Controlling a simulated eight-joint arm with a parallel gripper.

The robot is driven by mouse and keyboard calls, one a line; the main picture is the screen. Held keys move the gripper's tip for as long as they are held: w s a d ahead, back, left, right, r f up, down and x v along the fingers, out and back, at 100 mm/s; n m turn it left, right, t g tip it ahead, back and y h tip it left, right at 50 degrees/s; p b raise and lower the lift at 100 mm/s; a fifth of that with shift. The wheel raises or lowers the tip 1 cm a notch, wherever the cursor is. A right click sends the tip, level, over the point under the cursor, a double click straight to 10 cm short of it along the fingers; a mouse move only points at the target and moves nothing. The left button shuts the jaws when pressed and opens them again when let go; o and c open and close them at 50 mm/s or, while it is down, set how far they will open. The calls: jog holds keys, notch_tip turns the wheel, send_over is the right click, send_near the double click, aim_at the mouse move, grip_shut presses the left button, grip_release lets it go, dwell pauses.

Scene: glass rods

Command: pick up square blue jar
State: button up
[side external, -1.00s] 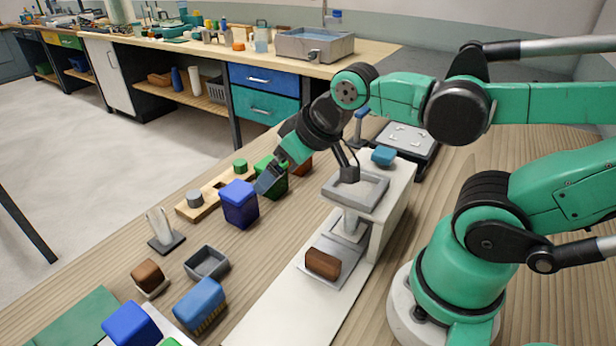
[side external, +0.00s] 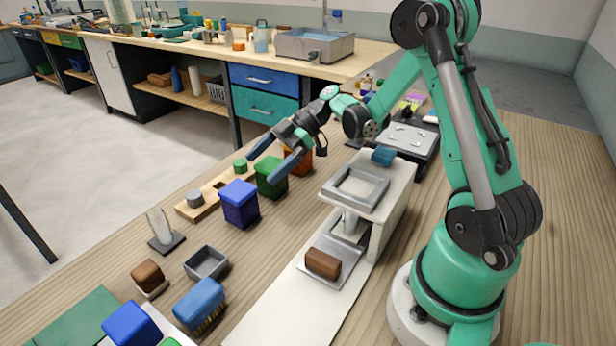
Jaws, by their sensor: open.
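My fingers and wrist hide part of the green and orange jars.
A wooden block holder (side external: 214,196) with grey and green weights lies left of the jars. A grey raised stand (side external: 398,196) is to the right. A small grey tray (side external: 206,263), a blue brush (side external: 199,305) and a phone-like stand (side external: 165,241) are in front.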

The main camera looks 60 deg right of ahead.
aim_at(237, 189)
jog(key=shift+x, duration=2.8)
jog(key=shift+d, duration=0.1)
grip_shut()
jog(key=shift+r, duration=0.1)
